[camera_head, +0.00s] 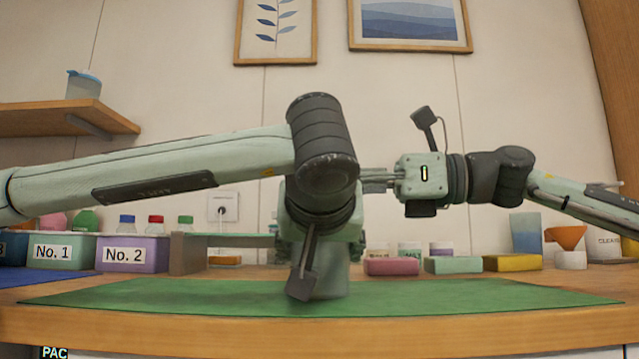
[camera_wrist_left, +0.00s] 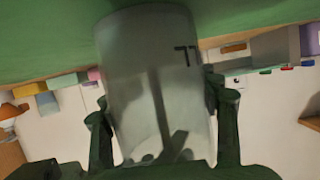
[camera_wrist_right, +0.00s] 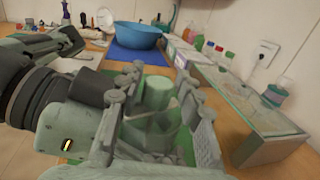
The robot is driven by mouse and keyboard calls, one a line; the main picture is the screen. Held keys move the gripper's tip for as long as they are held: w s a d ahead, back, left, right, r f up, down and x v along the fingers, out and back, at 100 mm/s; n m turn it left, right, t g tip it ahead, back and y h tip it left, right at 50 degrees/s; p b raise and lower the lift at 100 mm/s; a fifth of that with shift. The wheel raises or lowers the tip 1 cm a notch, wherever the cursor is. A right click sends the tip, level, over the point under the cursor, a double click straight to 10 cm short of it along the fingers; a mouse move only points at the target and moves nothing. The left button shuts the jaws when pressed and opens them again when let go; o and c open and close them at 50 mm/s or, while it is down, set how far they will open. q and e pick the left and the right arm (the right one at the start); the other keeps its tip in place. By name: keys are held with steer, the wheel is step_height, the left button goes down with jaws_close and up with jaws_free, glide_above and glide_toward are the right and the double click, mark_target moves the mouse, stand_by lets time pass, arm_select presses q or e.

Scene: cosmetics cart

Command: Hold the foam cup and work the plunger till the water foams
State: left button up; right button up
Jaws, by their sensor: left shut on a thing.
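The clear foam cup (camera_wrist_left: 125,70) stands on the green mat (camera_head: 150,291), with a dark plunger rod (camera_wrist_left: 158,105) inside. The left wrist view shows the cup upside down. My left gripper (camera_wrist_left: 165,95) is shut on it, one finger on each side. In the head view my left wrist covers most of the cup (camera_head: 335,278). My right gripper (camera_head: 372,180) reaches in from the right, above the cup's height. In the right wrist view its fingers are spread around a pale green cylinder (camera_wrist_right: 158,92) and a clear part. I cannot tell whether they touch it.
Bins No. 1 (camera_head: 62,251) and No. 2 (camera_head: 132,254) stand at the back left. Pink (camera_head: 392,266), green (camera_head: 452,265) and yellow (camera_head: 512,262) blocks lie behind the mat, near an orange funnel (camera_head: 567,237). The mat is bare on both sides of the cup.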

steer(key=shift+a, duration=0.1)
steer(key=shift+c, duration=0.6)
jaws_close()
step_height(320, 180, up, 5)
steer(key=shift+r, duration=0.2)
steer(key=shift+o, duration=0.6)
jaws_free()
